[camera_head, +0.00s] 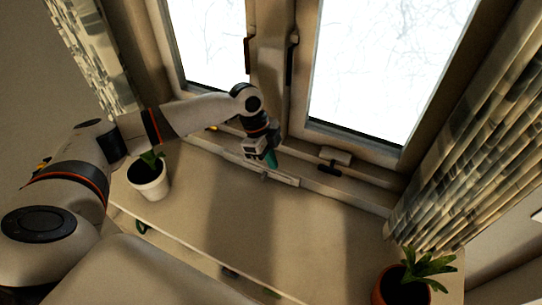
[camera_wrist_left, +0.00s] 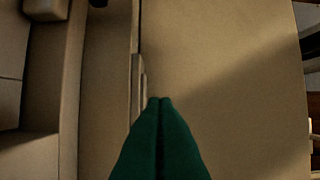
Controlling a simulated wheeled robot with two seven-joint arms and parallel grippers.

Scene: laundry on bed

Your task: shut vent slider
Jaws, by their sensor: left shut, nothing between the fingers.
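The vent slider appears as a long pale strip (camera_head: 285,179) low along the window frame, just above the sill, with a small raised tab (camera_head: 264,176) near its middle. My left gripper (camera_head: 271,160) is at the strip, its teal fingertips pointing down close to the tab. In the left wrist view, the closed green fingers (camera_wrist_left: 160,101) hold nothing, and their tips are beside a raised narrow edge (camera_wrist_left: 137,85) of the strip. I cannot tell whether they touch it. My arm and gripper hide part of the strip's left end. My right gripper is not in view.
A white pot with a plant (camera_head: 149,178) stands on the sill (camera_head: 300,230) at left, below my left arm. A terracotta pot with a plant (camera_head: 402,285) is at front right. A dark window latch (camera_head: 330,166) and a curtain (camera_head: 470,130) are to the right. The middle sill is clear.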

